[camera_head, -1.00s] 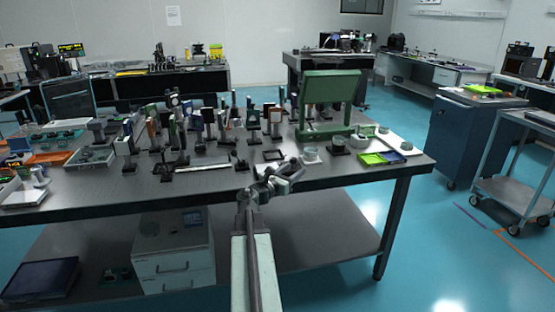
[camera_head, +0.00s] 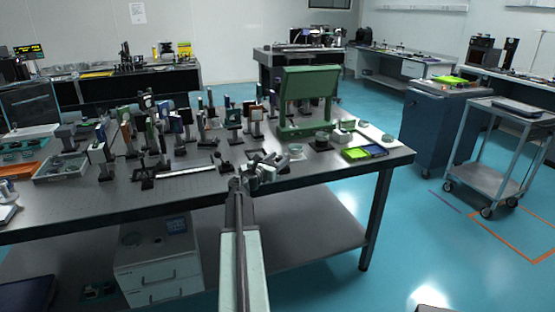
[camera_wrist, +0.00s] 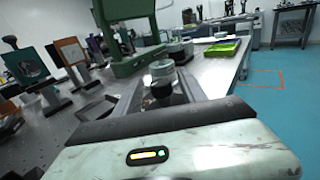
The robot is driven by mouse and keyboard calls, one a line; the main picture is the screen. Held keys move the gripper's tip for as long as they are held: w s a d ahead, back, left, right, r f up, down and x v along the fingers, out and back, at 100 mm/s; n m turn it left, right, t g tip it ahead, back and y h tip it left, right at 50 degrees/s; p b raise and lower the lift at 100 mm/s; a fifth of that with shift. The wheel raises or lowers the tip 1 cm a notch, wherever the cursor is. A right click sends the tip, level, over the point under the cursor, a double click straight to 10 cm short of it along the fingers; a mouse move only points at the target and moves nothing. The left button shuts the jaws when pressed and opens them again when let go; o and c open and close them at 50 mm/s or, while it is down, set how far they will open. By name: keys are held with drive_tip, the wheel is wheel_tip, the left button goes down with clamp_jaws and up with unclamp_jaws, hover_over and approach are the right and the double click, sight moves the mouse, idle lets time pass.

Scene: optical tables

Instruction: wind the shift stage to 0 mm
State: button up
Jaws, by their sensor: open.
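My gripper (camera_head: 262,167) is over the front edge of the near optical table (camera_head: 215,190), at the end of my outstretched arm. In the wrist view, my gripper (camera_wrist: 165,100) has its two fingers spread apart. A pale round piece above a dark round part (camera_wrist: 162,78) shows between and beyond the fingers, and I cannot tell how far off it is. I see nothing held. I cannot tell for sure which piece is the shift stage, and no scale or reading is legible.
A green frame (camera_head: 308,98) stands behind my gripper. A lime tray (camera_head: 356,153) lies near the table's right corner. Several posted optics (camera_head: 174,124) crowd the left and middle. A cart (camera_head: 500,165) stands right, with open blue floor (camera_head: 400,235) between.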

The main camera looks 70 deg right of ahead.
drive_tip(key=shift+d, duration=0.3)
drive_tip(key=shift+s, duration=0.1)
clamp_jaws()
drive_tip(key=shift+a, duration=0.1)
drive_tip(key=shift+n+t, duration=0.3)
drive_tip(key=shift+t, duration=0.1)
